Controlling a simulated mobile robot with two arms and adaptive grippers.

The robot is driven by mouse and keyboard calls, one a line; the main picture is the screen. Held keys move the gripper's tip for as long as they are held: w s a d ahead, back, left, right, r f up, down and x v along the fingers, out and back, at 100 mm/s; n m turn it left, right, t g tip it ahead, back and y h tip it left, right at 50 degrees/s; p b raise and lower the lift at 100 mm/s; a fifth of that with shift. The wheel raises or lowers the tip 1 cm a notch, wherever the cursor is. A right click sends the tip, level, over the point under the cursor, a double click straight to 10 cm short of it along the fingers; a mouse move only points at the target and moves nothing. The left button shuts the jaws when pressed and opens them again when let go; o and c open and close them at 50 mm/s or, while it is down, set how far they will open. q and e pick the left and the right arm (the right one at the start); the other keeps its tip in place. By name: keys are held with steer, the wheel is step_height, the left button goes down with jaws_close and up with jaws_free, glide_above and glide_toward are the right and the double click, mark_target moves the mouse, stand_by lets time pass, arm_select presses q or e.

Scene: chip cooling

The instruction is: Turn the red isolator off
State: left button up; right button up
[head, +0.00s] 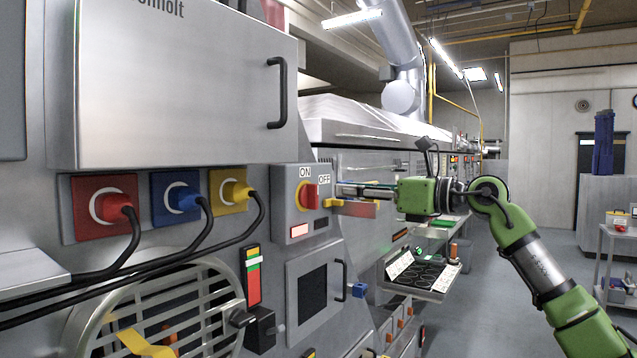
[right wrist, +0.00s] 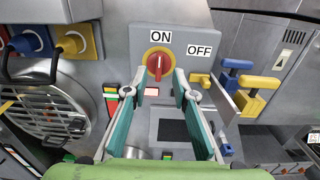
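The red isolator is a red knob (head: 310,196) on a yellow disc, set in a grey switch box (head: 292,228) on the machine's front. In the right wrist view the knob (right wrist: 158,66) stands about upright, pointing at the ON label (right wrist: 161,37). The OFF label (right wrist: 202,51) is to its upper right. My right gripper (head: 343,195) reaches in from the right, level with the knob. In the right wrist view its fingers (right wrist: 160,88) are open, one on each side of the knob's lower end. I cannot tell whether they touch it. My left gripper is not in view.
Red (head: 104,205), blue (head: 177,198) and yellow (head: 231,188) plugs with black cables sit left of the switch box. Blue (right wrist: 235,70) and yellow (right wrist: 258,90) handles stick out to its right. A round vent grille (head: 185,310) is below. The aisle floor (head: 500,300) is clear.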

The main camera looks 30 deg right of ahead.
mark_target(318, 187)
steer(key=p+x, duration=0.2)
steer(key=x, duration=0.5)
steer(key=shift+w+a+r, duration=0.15)
steer(key=shift+w, duration=0.15)
steer(key=shift+w+a, duration=0.15)
steer(key=shift+w, duration=0.3)
jaws_close()
